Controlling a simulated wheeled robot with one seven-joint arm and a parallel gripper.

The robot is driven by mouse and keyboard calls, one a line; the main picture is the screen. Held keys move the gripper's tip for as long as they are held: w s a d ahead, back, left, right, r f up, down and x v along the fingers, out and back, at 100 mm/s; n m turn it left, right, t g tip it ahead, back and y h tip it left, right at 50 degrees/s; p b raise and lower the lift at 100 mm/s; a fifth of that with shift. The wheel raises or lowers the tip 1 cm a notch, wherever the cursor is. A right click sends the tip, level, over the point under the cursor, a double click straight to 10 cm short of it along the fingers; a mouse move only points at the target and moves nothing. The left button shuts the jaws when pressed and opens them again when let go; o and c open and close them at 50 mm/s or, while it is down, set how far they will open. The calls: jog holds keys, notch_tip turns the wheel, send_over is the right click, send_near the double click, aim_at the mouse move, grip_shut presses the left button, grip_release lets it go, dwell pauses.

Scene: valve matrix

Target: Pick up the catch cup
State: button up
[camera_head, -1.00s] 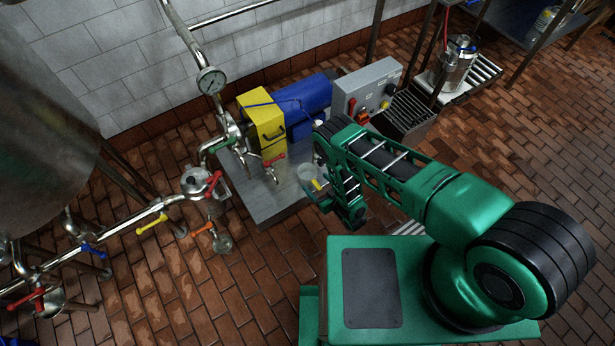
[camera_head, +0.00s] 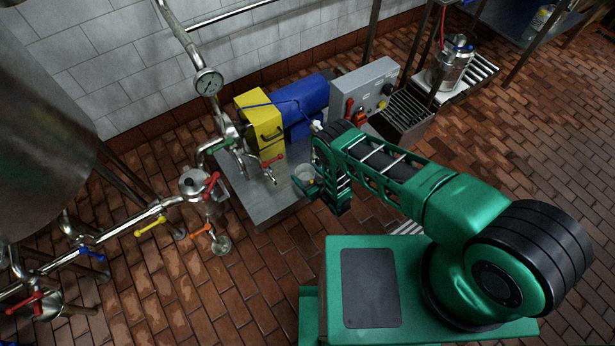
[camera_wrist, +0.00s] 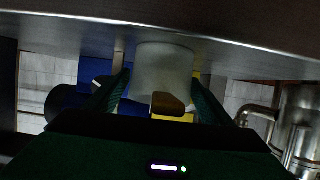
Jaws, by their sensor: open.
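The catch cup (camera_head: 304,172) is a pale, translucent cup on the grey metal platform, near its right edge. In the wrist view the cup (camera_wrist: 165,68) appears upside down, with its base against the platform at the top. My gripper (camera_head: 310,186) is at the cup's near side, low over the platform. In the wrist view my gripper (camera_wrist: 162,95) is open, with one dark green finger on each side of the cup. I cannot tell whether either finger touches it. A tan tab (camera_wrist: 168,103) shows in front of the cup.
The metal platform (camera_head: 262,205) also bears a yellow box (camera_head: 258,125) and a blue motor (camera_head: 306,100) behind the cup. A pipe outlet with a red handle (camera_head: 272,161) stands left of the cup. A grey control box (camera_head: 363,88) is behind my arm.

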jog(key=c, duration=0.8)
jog(key=shift+r, duration=0.15)
